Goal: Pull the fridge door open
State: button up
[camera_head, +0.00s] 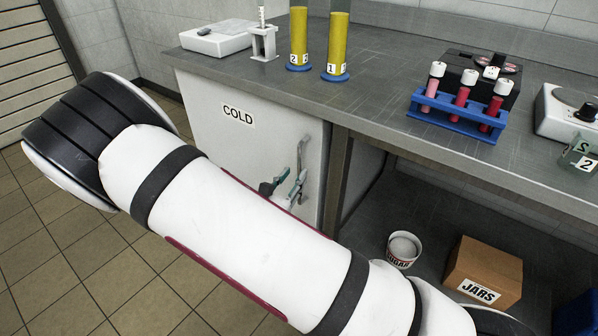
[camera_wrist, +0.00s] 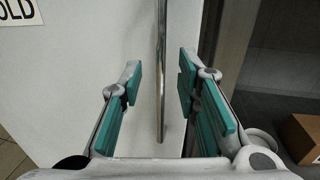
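The white fridge door (camera_head: 262,140), labelled COLD, is under the bench and looks shut. Its upright metal bar handle (camera_head: 304,150) is near the door's right edge. In the wrist view the handle (camera_wrist: 161,50) runs down the middle of the picture. My gripper (camera_wrist: 160,80) is open, with one teal-padded finger on each side of the bar and visible gaps to both. In the head view my gripper (camera_head: 284,184) is at the handle's lower part, and my arm hides much of the lower door.
The grey bench top (camera_head: 385,85) holds two yellow cylinders (camera_head: 318,40), a blue rack (camera_head: 455,121) of red tubes and a white device. Right of the fridge, a white tub (camera_head: 403,250) and a JARS box (camera_head: 483,270) stand under the bench. Tiled floor is clear at left.

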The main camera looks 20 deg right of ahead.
aim_at(299, 169)
jog(key=shift+b+x, duration=0.45)
jog(key=shift+x, duration=1.75)
grip_shut()
